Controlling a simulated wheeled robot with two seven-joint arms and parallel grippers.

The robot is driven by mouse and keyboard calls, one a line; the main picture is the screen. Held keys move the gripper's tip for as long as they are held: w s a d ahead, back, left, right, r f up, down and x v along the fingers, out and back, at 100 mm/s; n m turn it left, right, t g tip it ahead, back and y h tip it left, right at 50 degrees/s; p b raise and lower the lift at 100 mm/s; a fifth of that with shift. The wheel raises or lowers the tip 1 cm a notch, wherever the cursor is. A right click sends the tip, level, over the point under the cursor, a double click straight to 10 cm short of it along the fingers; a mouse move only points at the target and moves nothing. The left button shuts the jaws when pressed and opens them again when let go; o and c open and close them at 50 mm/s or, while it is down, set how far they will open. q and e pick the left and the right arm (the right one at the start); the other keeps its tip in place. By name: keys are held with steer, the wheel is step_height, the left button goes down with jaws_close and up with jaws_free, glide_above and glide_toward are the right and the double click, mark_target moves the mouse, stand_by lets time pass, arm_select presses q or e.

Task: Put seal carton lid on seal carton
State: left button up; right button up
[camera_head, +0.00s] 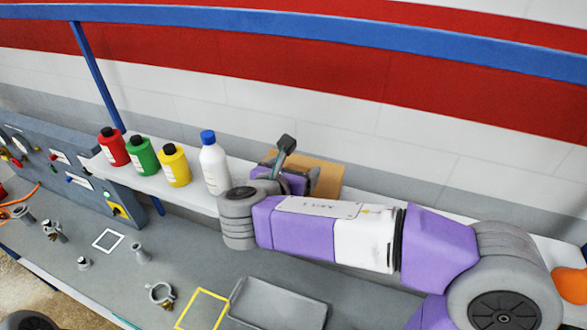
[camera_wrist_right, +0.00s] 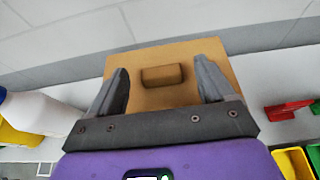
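A tan cardboard piece (camera_head: 328,176) lies on the white shelf, partly hidden behind my right gripper. In the right wrist view it is a flat tan face (camera_wrist_right: 190,62) with a raised brown block (camera_wrist_right: 162,76) on it, which looks like the seal carton lid with its handle. I cannot tell whether a carton is under it. My right gripper (camera_head: 296,158) is at this piece. In the right wrist view the gripper (camera_wrist_right: 163,78) is open, one finger on each side of the block, with gaps between. My left gripper is out of view.
Red (camera_head: 113,147), green (camera_head: 142,156) and yellow (camera_head: 174,165) bottles and a white blue-capped bottle (camera_head: 214,164) stand on the shelf left of my gripper. Below are a grey tray (camera_head: 277,305), a yellow square outline (camera_head: 203,309) and small metal fittings.

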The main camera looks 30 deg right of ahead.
steer(key=v, duration=0.7)
steer(key=shift+s+a, duration=0.15)
steer(key=shift+a, duration=0.05)
steer(key=shift+r, duration=0.15)
stand_by(0.4)
